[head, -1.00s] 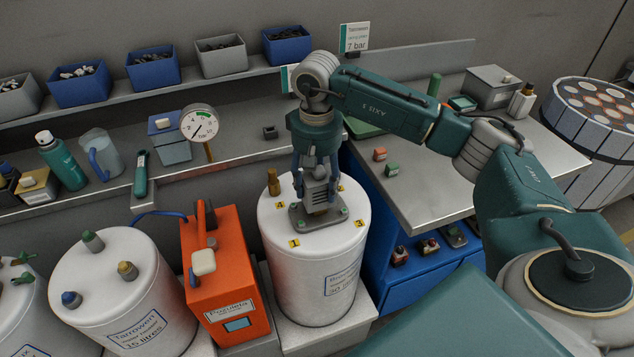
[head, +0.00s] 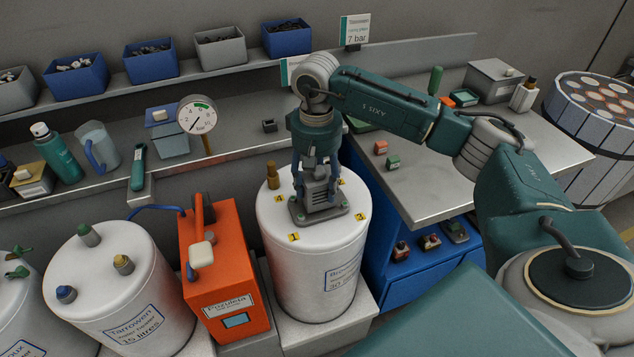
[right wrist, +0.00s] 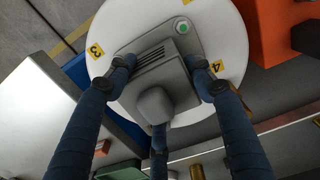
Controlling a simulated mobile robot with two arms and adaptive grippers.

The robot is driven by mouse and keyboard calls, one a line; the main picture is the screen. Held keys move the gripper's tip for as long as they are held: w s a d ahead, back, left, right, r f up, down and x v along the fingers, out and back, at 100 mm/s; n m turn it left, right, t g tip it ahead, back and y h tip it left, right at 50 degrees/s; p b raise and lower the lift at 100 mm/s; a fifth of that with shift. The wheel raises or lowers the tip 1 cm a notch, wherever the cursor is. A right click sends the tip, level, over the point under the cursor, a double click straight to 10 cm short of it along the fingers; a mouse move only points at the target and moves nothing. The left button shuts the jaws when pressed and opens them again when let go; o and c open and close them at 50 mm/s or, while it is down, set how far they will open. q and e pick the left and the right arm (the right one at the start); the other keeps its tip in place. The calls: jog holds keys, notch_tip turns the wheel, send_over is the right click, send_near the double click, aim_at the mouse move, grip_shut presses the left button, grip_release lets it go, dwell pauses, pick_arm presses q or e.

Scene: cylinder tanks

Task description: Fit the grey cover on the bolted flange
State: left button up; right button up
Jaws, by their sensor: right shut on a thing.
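The grey cover (head: 319,193), a finned block with a rounded knob, is low over the grey bolted flange (head: 338,213) on top of the white tank (head: 312,265). My right gripper (head: 316,180) points down and is shut on the cover. The right wrist view shows the cover (right wrist: 160,72) between blue fingers (right wrist: 162,82), with a green bolt of the flange (right wrist: 184,28) beside it. The cover looks upright and roughly centred on the flange. Whether it is fully seated I cannot tell. My left gripper is not in view.
A brass fitting (head: 272,175) stands on the tank top beside the flange. An orange box unit (head: 222,265) stands close on the left, with another white tank (head: 112,285) beyond. A pressure gauge (head: 197,115) stands behind. The grey workbench (head: 450,170) lies to the right.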

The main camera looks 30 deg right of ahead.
jog(key=shift+f, duration=0.4)
jog(key=o, duration=1.3)
jog(key=shift+o, duration=0.2)
jog(key=shift+r, duration=0.2)
notch_tip(320, 180, up, 12)
jog(key=shift+f, duration=0.1)
jog(key=shift+f, duration=0.1)
